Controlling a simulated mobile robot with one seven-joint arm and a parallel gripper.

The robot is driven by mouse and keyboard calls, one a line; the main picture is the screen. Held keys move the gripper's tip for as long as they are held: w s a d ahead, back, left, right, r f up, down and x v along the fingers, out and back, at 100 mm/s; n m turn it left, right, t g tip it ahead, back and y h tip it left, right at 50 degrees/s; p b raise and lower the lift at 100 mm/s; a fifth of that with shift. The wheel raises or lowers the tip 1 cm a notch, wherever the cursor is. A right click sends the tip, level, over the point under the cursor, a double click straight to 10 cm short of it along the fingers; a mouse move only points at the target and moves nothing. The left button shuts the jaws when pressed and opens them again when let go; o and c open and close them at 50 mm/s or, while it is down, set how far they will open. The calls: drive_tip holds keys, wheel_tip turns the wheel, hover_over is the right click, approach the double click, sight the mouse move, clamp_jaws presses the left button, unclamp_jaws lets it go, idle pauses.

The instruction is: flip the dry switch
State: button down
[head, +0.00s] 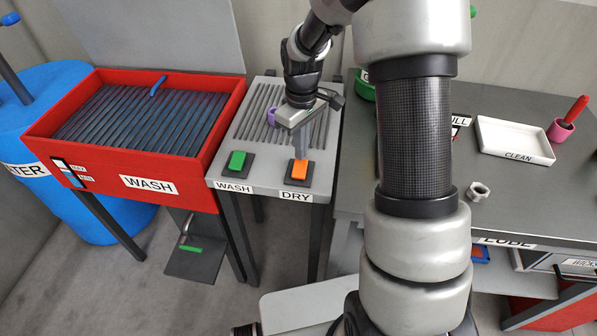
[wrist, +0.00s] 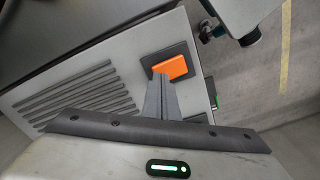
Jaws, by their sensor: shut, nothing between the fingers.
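The dry switch is an orange rocker (head: 299,169) on a dark plate at the front right of the grey stand, above the DRY label (head: 295,195). It also shows in the wrist view as an orange block (wrist: 170,67). My gripper (head: 301,155) is shut and empty, pointing down over the switch. In the wrist view its fingertips (wrist: 160,77) overlap the near edge of the orange rocker. I cannot tell whether they touch it. The rocker's far part behind the fingers is partly hidden in the head view.
A green switch (head: 237,160) sits left of it above the WASH label. The red wash basin (head: 215,135) stands to the left. On the right is a dark table (head: 400,200) with a white CLEAN tray (head: 514,153) and a nut (head: 479,192).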

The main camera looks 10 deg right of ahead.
drive_tip(key=shift+f+b, duration=0.6)
drive_tip(key=shift+f, duration=0.3)
idle(0.7)
drive_tip(key=shift+r, duration=0.1)
drive_tip(key=shift+r+p, duration=2.55)
drive_tip(key=shift+r, duration=0.85)
drive_tip(key=s+r+m+t+p, duration=0.15)
drive_tip(key=s+r, duration=0.25)
drive_tip(key=r, duration=0.4)
drive_tip(key=s+r+m+t, duration=0.1)
drive_tip(key=s+r+m, duration=0.1)
drive_tip(key=s+r, duration=0.5)
drive_tip(key=s+r+m+t+p, duration=0.2)
drive_tip(key=s+r+m+t, duration=0.1)
drive_tip(key=s+r, duration=0.6)
drive_tip(key=s+m, duration=0.1)
drive_tip(key=s, duration=0.2)
drive_tip(key=shift+r, duration=0.25)
